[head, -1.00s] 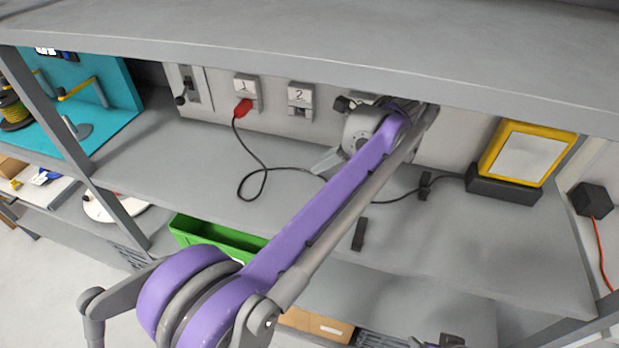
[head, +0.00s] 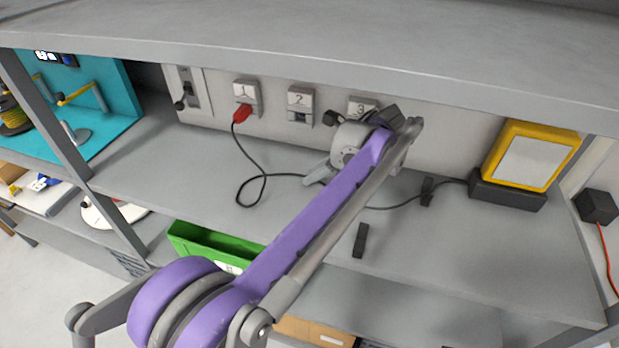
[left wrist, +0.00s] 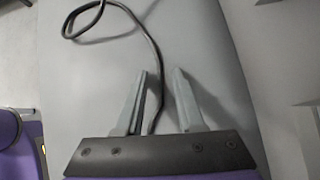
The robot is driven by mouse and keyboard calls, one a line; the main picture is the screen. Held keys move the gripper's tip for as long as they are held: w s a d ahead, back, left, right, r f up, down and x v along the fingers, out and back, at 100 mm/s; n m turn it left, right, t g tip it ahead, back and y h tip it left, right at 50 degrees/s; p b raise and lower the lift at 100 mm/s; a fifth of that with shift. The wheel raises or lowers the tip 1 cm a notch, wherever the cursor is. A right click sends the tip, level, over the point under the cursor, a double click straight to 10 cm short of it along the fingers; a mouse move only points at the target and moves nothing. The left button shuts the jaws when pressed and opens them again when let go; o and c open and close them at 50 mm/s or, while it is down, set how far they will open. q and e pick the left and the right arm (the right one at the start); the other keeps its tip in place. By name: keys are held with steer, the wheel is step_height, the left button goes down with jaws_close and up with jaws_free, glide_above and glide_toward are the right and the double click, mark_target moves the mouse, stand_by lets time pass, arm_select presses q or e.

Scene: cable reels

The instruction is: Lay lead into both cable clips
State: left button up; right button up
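The dark lead (head: 268,176) lies on the grey shelf. It runs from the red plug (head: 242,114) at socket 1, through a loop, behind my arm, to the yellow-framed unit (head: 530,156) at right. One black clip (head: 427,191) stands on the lead's line near that unit; whether the lead sits inside it I cannot tell. Another black clip (head: 361,240) stands nearer the front edge, apart from the lead. My left gripper (head: 316,172) is low over the lead. In the left wrist view its fingers (left wrist: 166,75) are open, with the lead (left wrist: 157,62) between them. My right gripper is not in view.
Sockets 2 (head: 300,102) and 3 (head: 362,106) and a switch (head: 184,90) are on the back wall. A green bin (head: 205,240) is below the front edge. An overhanging shelf (head: 330,50) limits height. The right front of the shelf is clear.

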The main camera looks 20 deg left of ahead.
arm_select(q)
jaws_close()
stand_by(0.3)
steer(key=shift+r, duration=0.1)
steer(key=shift+r+p, duration=2.3)
steer(key=shift+r, duration=0.65)
steer(key=shift+s+d, duration=0.1)
steer(key=shift+s+d, duration=0.8)
steer(key=shift+s, duration=0.25)
steer(key=shift+s+d, duration=0.8)
steer(key=shift+s, duration=0.25)
steer(key=shift+n, duration=0.3)
steer(key=shift+s+d, duration=0.8)
steer(key=shift+s, duration=0.25)
steer(key=shift+s+d, duration=0.85)
steer(key=shift+s, duration=0.25)
steer(key=shift+s+d, duration=0.8)
steer(key=shift+s, duration=0.25)
steer(key=shift+g, duration=0.3)
steer(key=shift+s+d, duration=0.8)
steer(key=shift+s, duration=0.25)
steer(key=shift+s+d, duration=0.8)
steer(key=shift+s, duration=0.25)
